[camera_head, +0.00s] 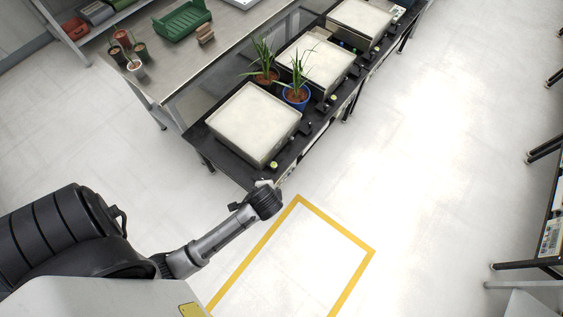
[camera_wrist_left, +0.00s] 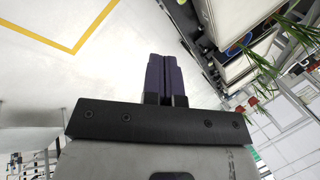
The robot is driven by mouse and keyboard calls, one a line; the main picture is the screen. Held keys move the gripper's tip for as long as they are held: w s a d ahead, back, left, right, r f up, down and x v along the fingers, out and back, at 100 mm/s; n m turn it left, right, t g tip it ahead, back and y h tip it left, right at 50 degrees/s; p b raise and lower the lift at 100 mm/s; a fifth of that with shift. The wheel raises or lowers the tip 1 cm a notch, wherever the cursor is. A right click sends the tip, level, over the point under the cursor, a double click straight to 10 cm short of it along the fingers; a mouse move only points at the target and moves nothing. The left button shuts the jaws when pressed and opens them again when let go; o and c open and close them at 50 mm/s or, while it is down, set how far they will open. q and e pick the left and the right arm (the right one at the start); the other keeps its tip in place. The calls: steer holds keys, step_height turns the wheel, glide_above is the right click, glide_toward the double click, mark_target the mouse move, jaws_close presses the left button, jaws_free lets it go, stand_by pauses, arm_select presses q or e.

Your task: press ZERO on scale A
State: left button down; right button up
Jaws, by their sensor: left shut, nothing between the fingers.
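Several scales with pale square plates stand in a row on a black bench. The nearest scale (camera_head: 254,122) is at the bench's near end; I cannot read a letter on any scale. A yellow-green button (camera_head: 273,165) sits at its front edge, with small dark controls beside it. I cannot read which one is ZERO. My left gripper (camera_wrist_left: 164,76) is shut and empty in the left wrist view, with its dark fingers over the floor beside the bench. In the head view my left wrist is just off the bench's near corner and mostly hides the fingers. My right gripper is not in view.
Two potted plants (camera_head: 295,94) stand between the nearest and middle scales (camera_head: 316,62). A grey table (camera_head: 185,50) behind holds small pots and a green rack (camera_head: 182,20). Yellow tape (camera_head: 338,226) marks the floor in front. The floor to the right is clear.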

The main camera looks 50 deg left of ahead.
arm_select(q)
steer(key=w+a+f+m+y+b, duration=0.1)
steer(key=w+f+m+y+b, duration=0.3)
steer(key=f+b, duration=0.85)
steer(key=w+a+f+m+h+b, duration=0.15)
steer(key=w+f+b, duration=0.6)
steer(key=f, duration=0.75)
steer(key=m+y+b, duration=0.3)
steer(key=m+b, duration=0.7)
steer(key=b, duration=1.2)
glide_toward(281, 184)
steer(key=w+d+f, duration=0.4)
steer(key=d+f, duration=0.2)
steer(key=f, duration=0.1)
steer(key=shift+w+a+n+t, duration=0.15)
steer(key=shift+a+n+t, duration=0.1)
steer(key=shift+t, duration=0.15)
steer(key=shift+a, duration=0.1)
steer(key=s+a, duration=0.1)
steer(key=a, duration=0.7)
steer(key=shift+s+a+p, duration=0.25)
steer(key=shift+p, duration=0.2)
